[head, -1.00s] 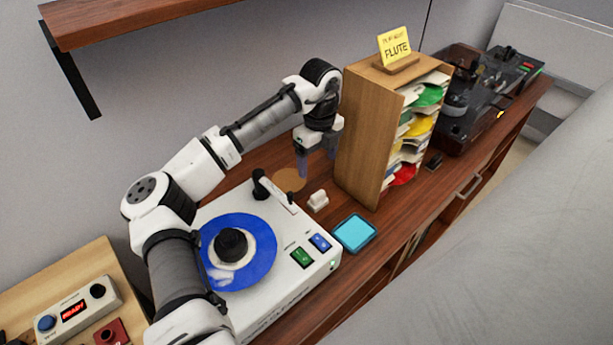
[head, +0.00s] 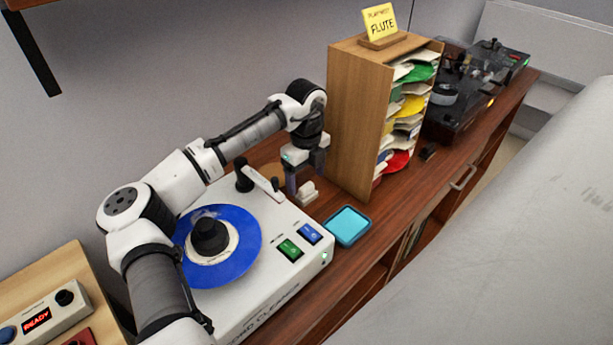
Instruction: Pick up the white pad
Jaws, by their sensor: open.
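The white pad (head: 308,193) is a small pale block on the brown wooden top. It sits between the record cleaner's right back corner and the wooden record rack. My gripper (head: 304,184) is open and points down at the pad. Its fingers are low, close to the pad, with one finger at the pad's left. Part of the pad's back is hidden by the fingers. I cannot tell whether a finger touches it.
The white record cleaner (head: 262,291) with a blue-labelled disc stands left of the pad. A cyan-lined tray (head: 347,226) lies in front. The record rack (head: 353,125) rises close behind on the right.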

